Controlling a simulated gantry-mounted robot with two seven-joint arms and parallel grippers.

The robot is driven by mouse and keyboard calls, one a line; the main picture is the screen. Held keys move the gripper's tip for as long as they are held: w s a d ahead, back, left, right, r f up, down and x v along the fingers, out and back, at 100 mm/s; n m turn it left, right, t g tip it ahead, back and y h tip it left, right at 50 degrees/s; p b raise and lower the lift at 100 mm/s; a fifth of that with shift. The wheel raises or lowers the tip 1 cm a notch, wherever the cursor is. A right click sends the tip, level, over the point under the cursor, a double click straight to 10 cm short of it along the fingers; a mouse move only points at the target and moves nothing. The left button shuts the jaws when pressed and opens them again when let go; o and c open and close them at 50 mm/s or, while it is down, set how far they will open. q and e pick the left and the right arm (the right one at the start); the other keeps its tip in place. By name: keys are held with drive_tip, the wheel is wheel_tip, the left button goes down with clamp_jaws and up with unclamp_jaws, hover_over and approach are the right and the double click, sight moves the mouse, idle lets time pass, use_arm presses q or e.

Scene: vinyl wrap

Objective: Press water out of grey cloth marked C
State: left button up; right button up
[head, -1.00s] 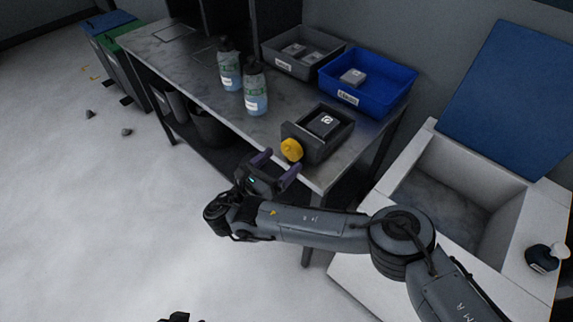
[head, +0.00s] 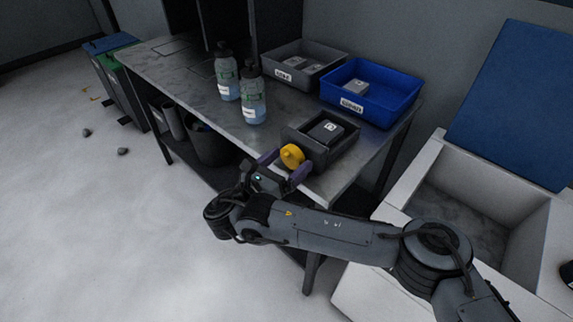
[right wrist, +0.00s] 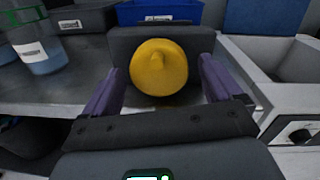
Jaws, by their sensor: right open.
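A dark grey box-shaped press (head: 345,150) stands at the near right end of the metal bench, with a yellow knob (head: 291,156) on its front. A grey block-like cloth with a white mark (head: 326,130) lies in it; I cannot read the letter clearly. My right gripper (head: 283,170) is open, its purple fingers on either side of the yellow knob. In the right wrist view the knob (right wrist: 159,68) sits between the fingers with gaps on both sides. My left gripper is not in view.
A grey bin (head: 290,72) and a blue bin (head: 372,96), each holding grey cloths, stand behind. A white sink (head: 480,190) is at right. A bucket (head: 208,146) is under the bench.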

drive_tip(key=c, duration=1)
drive_tip(key=shift+r+m+p, duration=0.1)
drive_tip(key=shift+m+p, duration=0.7)
drive_tip(key=shift+m, duration=0.3)
drive_tip(key=shift+c, duration=0.2)
drive_tip(key=shift+m, duration=1.1)
drive_tip(key=shift+f+m+p, duration=0.2)
drive_tip(key=shift+m+p, duration=0.15)
drive_tip(key=shift+m, duration=0.35)
drive_tip(key=o, duration=1)
drive_tip(key=shift+o, duration=0.2)
drive_tip(key=shift+a+r, duration=0.1)
drive_tip(key=shift+a, duration=0.05)
